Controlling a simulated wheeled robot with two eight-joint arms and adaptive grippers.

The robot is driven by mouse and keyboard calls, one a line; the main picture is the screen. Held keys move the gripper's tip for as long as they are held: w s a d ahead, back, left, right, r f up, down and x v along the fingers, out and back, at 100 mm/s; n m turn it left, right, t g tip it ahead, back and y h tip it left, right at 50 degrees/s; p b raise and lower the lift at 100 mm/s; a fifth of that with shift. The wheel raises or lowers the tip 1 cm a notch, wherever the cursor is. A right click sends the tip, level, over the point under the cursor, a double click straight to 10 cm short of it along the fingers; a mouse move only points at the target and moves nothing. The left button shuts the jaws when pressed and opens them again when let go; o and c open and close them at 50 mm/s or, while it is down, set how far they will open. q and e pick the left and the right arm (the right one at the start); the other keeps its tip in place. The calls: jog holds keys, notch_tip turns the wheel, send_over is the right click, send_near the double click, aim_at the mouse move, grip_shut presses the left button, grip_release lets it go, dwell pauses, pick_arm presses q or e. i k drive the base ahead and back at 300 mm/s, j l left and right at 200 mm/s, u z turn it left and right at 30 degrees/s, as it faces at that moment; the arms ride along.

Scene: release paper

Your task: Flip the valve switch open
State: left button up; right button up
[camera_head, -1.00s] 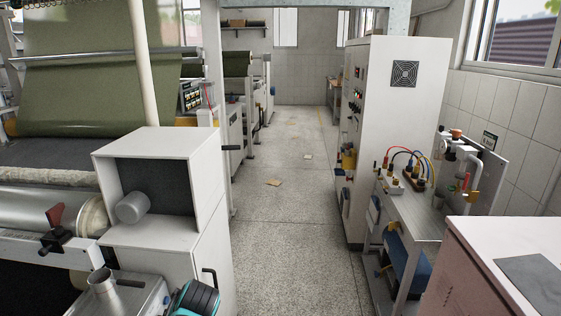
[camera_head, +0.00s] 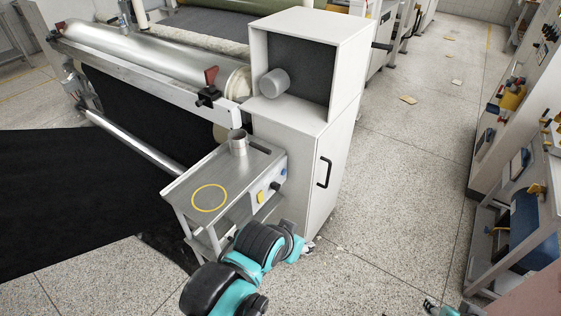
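A red lever handle (camera_head: 211,75) stands upright on a small black clamp-like body (camera_head: 208,95). It is fixed to the pale front rail of the roller machine, left of the white cabinet. It looks like the valve switch, but I cannot tell for certain. My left arm, teal and black, shows at the bottom centre, below and apart from the lever. I cannot make out its gripper. A small teal part of my other arm shows at the bottom edge, right of centre. Its gripper is not visible.
A metal side table (camera_head: 174,190) carries a steel cup (camera_head: 238,142) and a yellow ring (camera_head: 209,198). A white cabinet (camera_head: 290,140) with an open top box stands beside it. Black material (camera_head: 60,190) covers the left floor.

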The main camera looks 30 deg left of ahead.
aim_at(259, 195)
jog(key=u, duration=1.25)
